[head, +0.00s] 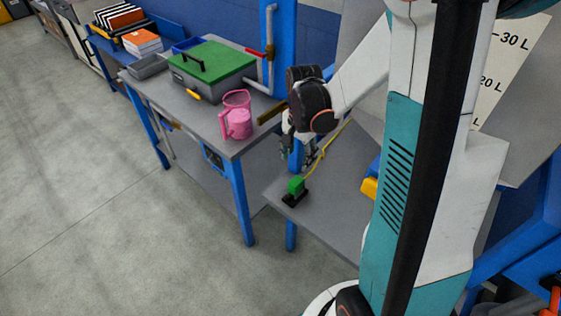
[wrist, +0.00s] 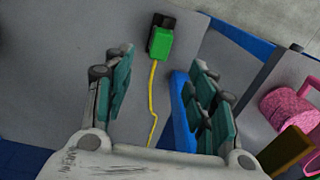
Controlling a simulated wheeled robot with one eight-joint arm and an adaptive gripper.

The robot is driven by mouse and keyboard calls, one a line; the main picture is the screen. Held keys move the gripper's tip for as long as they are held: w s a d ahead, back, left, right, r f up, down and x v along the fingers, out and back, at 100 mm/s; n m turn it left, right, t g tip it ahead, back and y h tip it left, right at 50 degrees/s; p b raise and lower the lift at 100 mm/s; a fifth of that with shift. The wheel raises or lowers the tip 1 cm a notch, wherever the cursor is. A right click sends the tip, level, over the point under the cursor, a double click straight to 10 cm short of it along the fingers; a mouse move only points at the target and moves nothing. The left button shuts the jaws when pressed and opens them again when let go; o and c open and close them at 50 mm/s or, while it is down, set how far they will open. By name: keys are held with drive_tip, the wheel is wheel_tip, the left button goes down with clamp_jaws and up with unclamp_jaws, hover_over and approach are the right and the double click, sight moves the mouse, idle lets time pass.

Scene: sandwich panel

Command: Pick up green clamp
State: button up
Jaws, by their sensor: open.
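The green clamp (head: 296,186) is a small green block with a black part, lying near the front corner of the lower grey table (head: 325,215). In the wrist view the green clamp (wrist: 160,44) is at the top centre, beyond my fingertips, with a yellow cord running from it toward me between the fingers. My gripper (head: 299,155) hangs above and behind the clamp in the head view. In the wrist view my gripper (wrist: 160,85) is open, its teal-padded fingers wide apart, with nothing held.
A pink jug (head: 236,118) stands on the neighbouring higher table, near a toolbox with a green lid (head: 212,62). It also shows in the wrist view (wrist: 290,108). A blue table post (wrist: 181,115) is close to my right finger. A yellow object (head: 369,188) lies right of the clamp.

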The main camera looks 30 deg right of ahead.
sight(296, 180)
drive_tip(key=f+b, duration=0.1)
drive_tip(key=f, duration=0.2)
drive_tip(key=f+b, duration=0.1)
drive_tip(key=f, duration=0.2)
drive_tip(key=f+b, duration=0.1)
drive_tip(key=f, duration=0.2)
drive_tip(key=shift+d+f, duration=0.2)
drive_tip(key=shift+d, duration=0.05)
drive_tip(key=shift+w+d+f+b, duration=0.1)
drive_tip(key=shift+w+f+b, duration=0.15)
drive_tip(key=shift+f+b, duration=0.8)
drive_tip(key=shift+w+f+b, duration=0.2)
drive_tip(key=shift+f+b, duration=0.1)
drive_tip(key=shift+f, duration=1.3)
drive_tip(key=shift+c, duration=0.6)
clamp_jaws()
